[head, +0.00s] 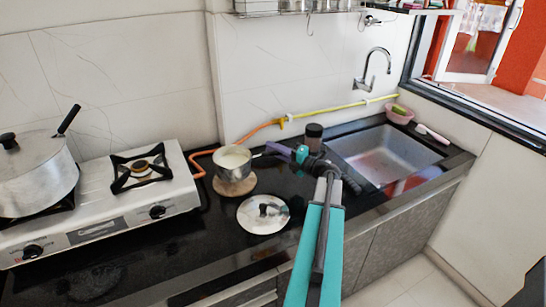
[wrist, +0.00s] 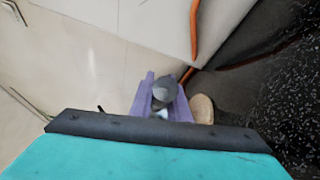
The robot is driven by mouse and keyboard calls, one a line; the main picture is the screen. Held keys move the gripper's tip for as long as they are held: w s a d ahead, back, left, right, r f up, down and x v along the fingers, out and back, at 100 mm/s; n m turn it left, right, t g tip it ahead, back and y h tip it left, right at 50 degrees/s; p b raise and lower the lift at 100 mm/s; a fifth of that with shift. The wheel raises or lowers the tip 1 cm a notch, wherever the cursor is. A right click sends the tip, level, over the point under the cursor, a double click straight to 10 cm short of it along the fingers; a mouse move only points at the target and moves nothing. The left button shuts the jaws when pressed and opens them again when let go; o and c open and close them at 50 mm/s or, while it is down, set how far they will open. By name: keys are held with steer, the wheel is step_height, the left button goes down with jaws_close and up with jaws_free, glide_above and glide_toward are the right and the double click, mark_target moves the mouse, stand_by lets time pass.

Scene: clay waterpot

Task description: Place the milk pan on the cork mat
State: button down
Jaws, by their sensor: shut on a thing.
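The milk pan (head: 232,161), a small silver pan with pale contents, is upright over the round cork mat (head: 236,188) in the head view. It hides the back part of the mat; I cannot tell whether its base touches it. My gripper (head: 274,150) is shut on the pan's dark handle, reaching in from the right. In the wrist view, my purple fingers (wrist: 165,100) close around the grey handle (wrist: 165,87). The mat (wrist: 202,108) shows there just right of the fingers. The pan's body is not clearly visible in that view.
A white stove (head: 110,205) with a large lidded pot (head: 35,175) stands left. A round lid (head: 263,214) lies in front of the mat. A dark-topped jar (head: 314,136) stands behind my gripper, and the sink (head: 385,155) is right. An orange hose (head: 200,165) runs behind the mat.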

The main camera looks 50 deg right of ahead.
steer(key=shift+f+p, duration=0.4)
steer(key=shift+f, duration=1.6)
steer(key=c, duration=1.7)
jaws_free()
steer(key=shift+r, duration=0.15)
steer(key=s+b, duration=0.1)
steer(key=s, duration=0.3)
steer(key=s+b, duration=0.1)
steer(key=s, duration=0.3)
steer(key=s+d+b, duration=0.1)
steer(key=s, duration=0.3)
steer(key=shift+f, duration=0.3)
